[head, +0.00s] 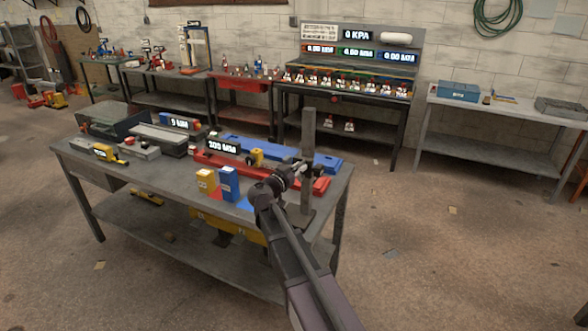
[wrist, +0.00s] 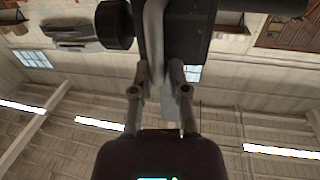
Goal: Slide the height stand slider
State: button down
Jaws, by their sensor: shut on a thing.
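The height stand (head: 308,130) is a dark grey upright column at the front right corner of the near bench. Its slider (head: 300,168) sits partway up the column and is partly hidden by my arm. In the wrist view the slider (wrist: 190,35) is a dark block with a black round knob (wrist: 114,25) on its left and a pale grey bar. My gripper (head: 287,177) comes to it from the front. In the wrist view the fingers of my gripper (wrist: 160,82) are shut on a pale part of the slider. The exact contact is hard to see.
The near bench (head: 75,155) also holds a yellow block (head: 206,182), a blue block (head: 229,184), a red rail (head: 215,160), a blue rail (head: 260,149) and a display reading 300 MM (head: 222,147). Open floor (head: 440,250) lies to the right.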

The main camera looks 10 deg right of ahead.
jog(key=shift+w+d+r+p, duration=0.1)
jog(key=shift+d+r+p, duration=0.05)
jog(key=shift+r+p, duration=2.9)
jog(key=shift+r+b, duration=0.25)
jog(key=shift+b, duration=0.05)
jog(key=c, duration=1.1)
grip_release()
jog(key=o, duration=0.4)
jog(key=shift+w+d+f, duration=0.1)
jog(key=shift+d, duration=0.1)
jog(key=shift+a, duration=0.2)
jog(key=shift+v, duration=6.1)
jog(key=shift+d, duration=0.1)
